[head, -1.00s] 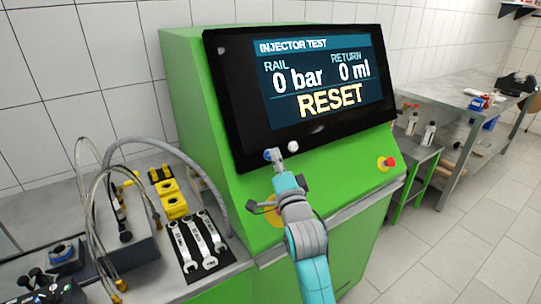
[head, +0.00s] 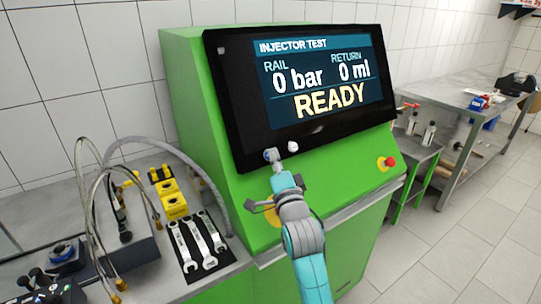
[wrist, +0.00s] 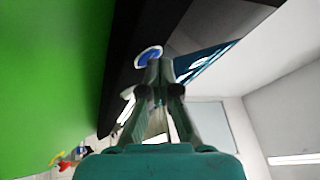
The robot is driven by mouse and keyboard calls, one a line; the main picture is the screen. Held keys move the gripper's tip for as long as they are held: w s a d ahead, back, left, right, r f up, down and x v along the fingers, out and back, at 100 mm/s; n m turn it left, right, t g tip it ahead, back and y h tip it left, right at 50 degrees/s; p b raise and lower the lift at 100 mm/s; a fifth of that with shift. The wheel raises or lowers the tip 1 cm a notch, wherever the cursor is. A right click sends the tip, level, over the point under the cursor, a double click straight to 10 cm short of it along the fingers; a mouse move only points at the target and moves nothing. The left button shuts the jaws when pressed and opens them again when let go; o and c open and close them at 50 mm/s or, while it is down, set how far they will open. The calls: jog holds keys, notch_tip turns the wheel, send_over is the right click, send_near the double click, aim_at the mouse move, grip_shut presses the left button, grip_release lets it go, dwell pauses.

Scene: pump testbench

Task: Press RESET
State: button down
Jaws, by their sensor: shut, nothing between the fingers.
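The green test bench (head: 350,205) has a black-framed screen (head: 318,85) that reads "INJECTOR TEST", 0 bar, 0 ml and "READY". A small blue round button (head: 267,155) sits below the screen's lower left edge, partly hidden by my gripper. A white button (head: 293,146) is just right of it. My gripper (head: 275,158) is shut and empty, its tips at the blue button. The wrist view shows the blue button (wrist: 149,56) right at the fingertips (wrist: 160,68); I cannot tell whether they touch. No label on the button is readable.
A red emergency stop (head: 390,161) is on the bench's right front. Wrenches (head: 199,240), a yellow fixture (head: 172,200) and hoses (head: 95,190) are on the left worktop. A grey side table (head: 460,100) stands right. The floor at lower right is clear.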

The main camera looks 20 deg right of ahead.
jog(key=shift+s, duration=0.15)
jog(key=shift+s+d+r, duration=0.2)
jog(key=shift+s+r, duration=0.15)
jog(key=shift+s, duration=0.3)
jog(key=s, duration=0.1)
jog(key=s+d+r, duration=0.1)
jog(key=s, duration=0.1)
jog(key=s+r, duration=0.1)
jog(key=shift+s+d+r, duration=0.1)
jog(key=shift+s+d, duration=0.05)
jog(key=shift+d, duration=0.05)
dwell(0.4)
dwell(0.4)
